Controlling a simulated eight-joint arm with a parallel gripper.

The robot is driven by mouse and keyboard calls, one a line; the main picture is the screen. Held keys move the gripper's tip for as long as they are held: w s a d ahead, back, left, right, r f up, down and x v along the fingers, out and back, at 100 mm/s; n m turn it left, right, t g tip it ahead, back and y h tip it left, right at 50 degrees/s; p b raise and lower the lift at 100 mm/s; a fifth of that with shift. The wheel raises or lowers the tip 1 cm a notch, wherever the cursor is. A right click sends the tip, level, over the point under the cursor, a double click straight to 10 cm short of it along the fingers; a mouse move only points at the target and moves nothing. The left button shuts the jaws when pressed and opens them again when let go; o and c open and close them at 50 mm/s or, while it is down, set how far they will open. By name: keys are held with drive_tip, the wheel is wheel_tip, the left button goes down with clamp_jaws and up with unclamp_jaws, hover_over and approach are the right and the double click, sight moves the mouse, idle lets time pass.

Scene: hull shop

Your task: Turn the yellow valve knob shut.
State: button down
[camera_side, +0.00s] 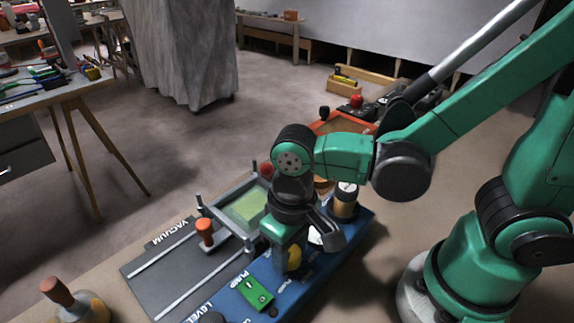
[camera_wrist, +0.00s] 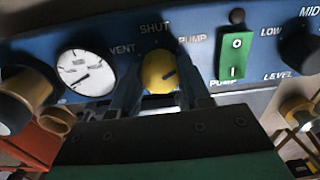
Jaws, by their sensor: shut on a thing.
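The yellow valve knob (camera_wrist: 158,68) sits on a blue panel (camera_wrist: 205,65) in the wrist view, below the word SHUT, with VENT at its left and PUMP at its right. A dark mark on the knob lies right of its middle and seems to slant up toward PUMP, not straight at SHUT. My gripper (camera_wrist: 160,80) has one finger on each side of the knob and is shut on it. In the side view my gripper (camera_side: 291,256) comes down onto the panel, and only a yellow bit of the knob (camera_side: 294,256) shows; the rest is hidden.
A green pump switch (camera_wrist: 236,55) is close right of the knob, a round white gauge (camera_wrist: 85,71) close left. A black knob (camera_wrist: 304,50) is farther right. In the side view a red-orange handle (camera_side: 205,230) stands on the grey VACUUM panel (camera_side: 150,270).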

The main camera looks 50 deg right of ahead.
sight(290, 251)
drive_tip(key=shift+n, duration=0.3)
drive_tip(key=n, duration=0.5)
drive_tip(key=shift+n, duration=0.3)
drive_tip(key=n, duration=0.5)
drive_tip(key=shift+n, duration=0.4)
drive_tip(key=shift+c, duration=2.1)
unclamp_jaws()
drive_tip(key=shift+r, duration=2.8)
